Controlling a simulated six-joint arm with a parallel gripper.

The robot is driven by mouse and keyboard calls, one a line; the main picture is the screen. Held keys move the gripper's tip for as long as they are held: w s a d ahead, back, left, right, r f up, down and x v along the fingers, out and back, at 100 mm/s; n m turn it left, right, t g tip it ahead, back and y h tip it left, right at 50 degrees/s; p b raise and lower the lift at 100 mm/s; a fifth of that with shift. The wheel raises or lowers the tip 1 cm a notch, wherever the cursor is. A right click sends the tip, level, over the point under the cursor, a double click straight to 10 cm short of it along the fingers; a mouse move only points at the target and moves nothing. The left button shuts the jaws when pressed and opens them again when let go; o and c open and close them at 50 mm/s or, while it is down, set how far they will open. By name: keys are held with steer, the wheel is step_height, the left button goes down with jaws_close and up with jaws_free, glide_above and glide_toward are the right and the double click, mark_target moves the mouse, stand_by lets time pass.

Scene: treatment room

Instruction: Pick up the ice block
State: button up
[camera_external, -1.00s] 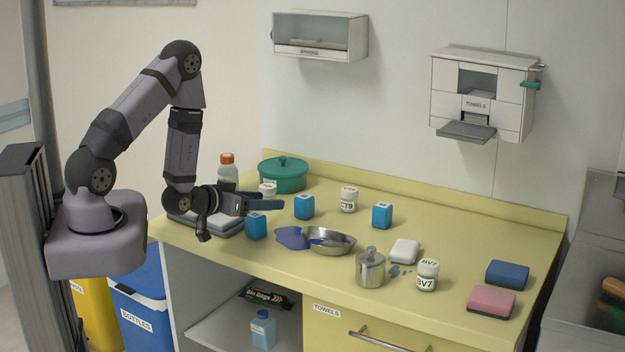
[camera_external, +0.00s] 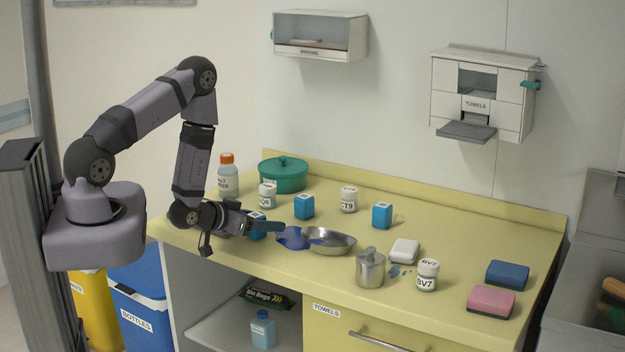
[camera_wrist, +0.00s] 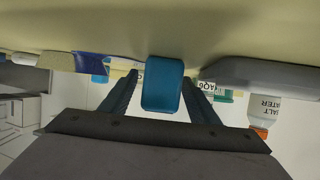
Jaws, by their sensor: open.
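Several blue cube-shaped blocks with pale labels stand on the yellow counter (camera_external: 450,245); which one is the ice block I cannot tell for sure. The nearest blue block (camera_external: 258,235) is at the counter's front left, partly hidden by my gripper (camera_external: 268,226). In the wrist view this blue block (camera_wrist: 162,84) shows between the two open fingers, apart from or barely near them. Two other blue blocks stand farther back, one at the middle (camera_external: 304,207) and one to its right (camera_external: 382,216). My gripper is open and holds nothing.
A white jar (camera_external: 267,196), an orange-capped bottle (camera_external: 228,180) and a green pot (camera_external: 283,176) stand behind. A steel canister (camera_external: 370,268) is farther right.

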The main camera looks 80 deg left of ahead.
steer(key=shift+w+a+f, duration=0.2)
steer(key=shift+w+a, duration=0.1)
steer(key=shift+w, duration=0.15)
steer(key=c, duration=1.1)
steer(key=shift+c, duration=0.2)
steer(key=shift+r, duration=0.25)
step_height(320, 180, up, 10)
steer(key=shift+f+b, duration=0.25)
steer(key=shift+b, duration=0.15)
